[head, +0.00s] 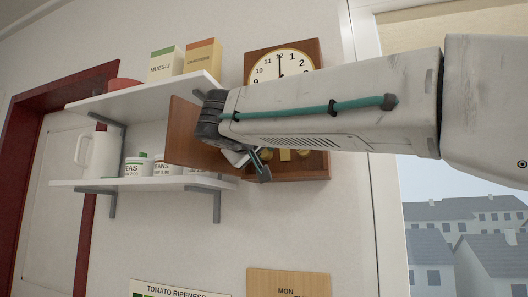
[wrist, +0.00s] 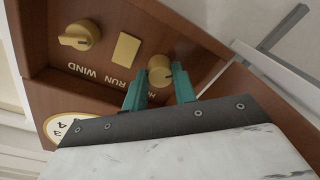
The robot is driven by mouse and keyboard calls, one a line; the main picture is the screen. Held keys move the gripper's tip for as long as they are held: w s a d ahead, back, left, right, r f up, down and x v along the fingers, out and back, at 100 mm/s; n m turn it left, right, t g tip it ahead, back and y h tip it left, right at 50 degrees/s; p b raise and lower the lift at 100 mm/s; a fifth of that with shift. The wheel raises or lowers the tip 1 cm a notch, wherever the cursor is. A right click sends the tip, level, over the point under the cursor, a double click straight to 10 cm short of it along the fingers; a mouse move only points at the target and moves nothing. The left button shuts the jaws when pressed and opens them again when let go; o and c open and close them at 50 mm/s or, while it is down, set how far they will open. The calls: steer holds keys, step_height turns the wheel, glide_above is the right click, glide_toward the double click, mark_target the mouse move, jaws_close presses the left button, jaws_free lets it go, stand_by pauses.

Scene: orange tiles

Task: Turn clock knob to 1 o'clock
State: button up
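The wooden wall clock (head: 312,50) has a white dial (head: 270,68) with a dark hand pointing up at 12; the arm covers its lower part. In the wrist view, a round brass knob (wrist: 158,68) sits between the fingertips of my gripper (wrist: 159,80). The two green fingers are apart, one on each side of it; contact cannot be told. Its label is mostly hidden. A second brass knob (wrist: 80,35) is near the word WIND, and a brass plate (wrist: 126,48) is near RUN. Part of the dial (wrist: 70,124) shows at lower left. In the head view, my gripper (head: 255,168) is before the lower case.
A brown wooden panel (head: 188,130) stands out at the clock's left. White shelves (head: 140,95) with brackets hold boxes, canisters and a white jug (head: 98,155) further left. A window (head: 445,225) is at right. A metal bracket (wrist: 280,35) is close at upper right in the wrist view.

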steer(key=shift+o, duration=0.2)
steer(key=shift+d, duration=0.2)
steer(key=shift+a, duration=0.15)
steer(key=shift+n, duration=0.4)
steer(key=shift+a+r+n+g, duration=0.1)
steer(key=shift+n+g, duration=0.1)
steer(key=shift+n, duration=3.75)
steer(key=shift+a+n+g, duration=0.1)
steer(key=shift+n+g, duration=0.1)
steer(key=shift+n, duration=3.75)
steer(key=shift+h, duration=0.4)
